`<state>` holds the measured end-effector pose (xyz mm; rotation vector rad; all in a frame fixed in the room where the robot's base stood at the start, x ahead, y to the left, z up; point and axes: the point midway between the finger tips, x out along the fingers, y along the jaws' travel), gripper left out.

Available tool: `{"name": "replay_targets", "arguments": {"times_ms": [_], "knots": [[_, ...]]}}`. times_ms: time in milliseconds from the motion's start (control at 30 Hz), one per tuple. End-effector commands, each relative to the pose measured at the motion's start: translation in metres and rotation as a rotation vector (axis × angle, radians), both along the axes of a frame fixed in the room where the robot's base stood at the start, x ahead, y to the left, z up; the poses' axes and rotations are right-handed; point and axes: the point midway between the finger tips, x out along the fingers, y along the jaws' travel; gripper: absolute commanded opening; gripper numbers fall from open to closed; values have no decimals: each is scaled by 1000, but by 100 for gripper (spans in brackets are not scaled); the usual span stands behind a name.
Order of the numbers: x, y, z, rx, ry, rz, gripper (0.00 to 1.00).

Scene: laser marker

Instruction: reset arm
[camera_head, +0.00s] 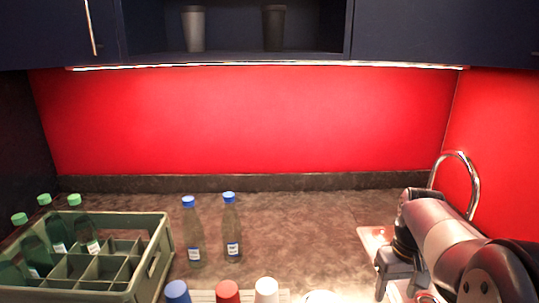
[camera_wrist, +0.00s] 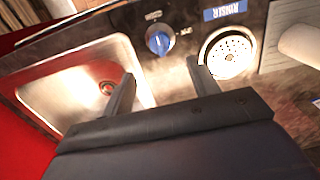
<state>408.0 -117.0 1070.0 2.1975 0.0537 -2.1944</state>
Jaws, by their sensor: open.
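My arm (camera_head: 450,240) reaches in from the lower right in the head view. My gripper (camera_wrist: 160,85) shows in the wrist view with its two dark fingers spread apart and nothing between them. In the head view my gripper (camera_head: 395,285) hangs at the right, over the sink area. Below it in the wrist view are a metal sink (camera_wrist: 60,85) with a drain, a blue knob (camera_wrist: 159,42), and a round perforated fitting (camera_wrist: 230,55) beside a blue label reading RINSER.
Two blue-capped bottles (camera_head: 232,235) stand mid-counter. A green crate (camera_head: 150,260) with several green-capped bottles is at left. Blue, red (camera_head: 228,292) and white cups line the front. A curved faucet (camera_head: 473,180) rises behind my arm. Two cups (camera_head: 195,30) stand on the shelf.

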Motion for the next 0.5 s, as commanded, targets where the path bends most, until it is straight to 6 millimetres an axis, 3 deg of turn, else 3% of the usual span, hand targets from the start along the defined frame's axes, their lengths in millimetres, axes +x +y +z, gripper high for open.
{"name": "replay_targets", "arguments": {"times_ms": [33,500], "knots": [[0,0,11,-2,-4,0,57],[-1,0,-88,3,7,0,57]]}}
